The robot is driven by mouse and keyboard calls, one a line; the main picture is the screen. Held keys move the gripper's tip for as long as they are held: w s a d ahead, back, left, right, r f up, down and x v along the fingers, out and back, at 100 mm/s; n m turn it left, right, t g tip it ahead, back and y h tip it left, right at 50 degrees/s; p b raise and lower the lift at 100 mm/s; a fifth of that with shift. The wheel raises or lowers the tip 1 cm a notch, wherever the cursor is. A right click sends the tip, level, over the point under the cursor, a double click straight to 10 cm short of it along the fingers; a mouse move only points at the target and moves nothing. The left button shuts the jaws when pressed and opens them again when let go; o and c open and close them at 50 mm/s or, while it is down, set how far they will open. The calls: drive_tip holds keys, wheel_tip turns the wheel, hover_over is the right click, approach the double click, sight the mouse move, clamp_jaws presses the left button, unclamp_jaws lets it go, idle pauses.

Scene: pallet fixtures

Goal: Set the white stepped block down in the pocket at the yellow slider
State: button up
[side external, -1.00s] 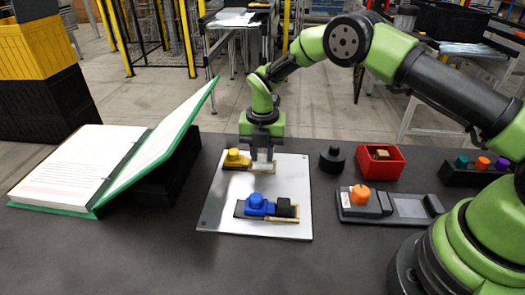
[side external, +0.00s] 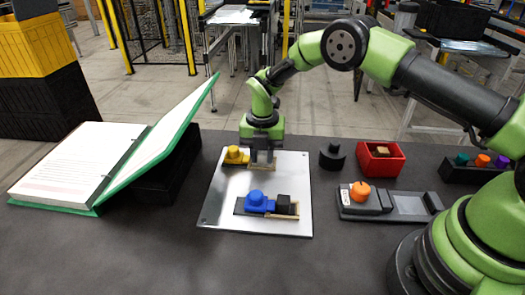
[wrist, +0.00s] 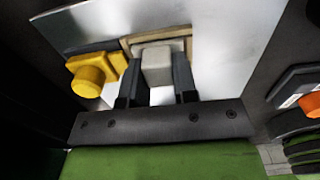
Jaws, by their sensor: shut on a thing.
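My gripper (side external: 262,163) points down at the back of the silver plate. In the wrist view my gripper (wrist: 157,88) is shut on the white stepped block (wrist: 157,66), with one dark finger on each side. The yellow slider (side external: 236,155) is just left of it; in the wrist view the yellow slider (wrist: 90,77) has a round knob. The pocket's tan frame (wrist: 128,43) shows around the far end of the block. The block is at the pocket, but I cannot tell whether it touches the floor. The fingers mostly hide it in the side view.
A blue slider (side external: 256,203) and a black block (side external: 286,205) sit in a second fixture on the plate (side external: 222,210). A black stepped part (side external: 332,157), a red bin (side external: 380,161) and a grey fixture with an orange knob (side external: 360,195) stand right. An open binder (side external: 75,165) is left.

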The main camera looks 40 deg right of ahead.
drive_tip(key=shift+f, duration=0.25)
drive_tip(key=o, duration=1)
drive_tip(key=shift+o, duration=1.3)
drive_tip(key=shift+w+a+r, duration=0.1)
drive_tip(key=shift+r, duration=4.4)
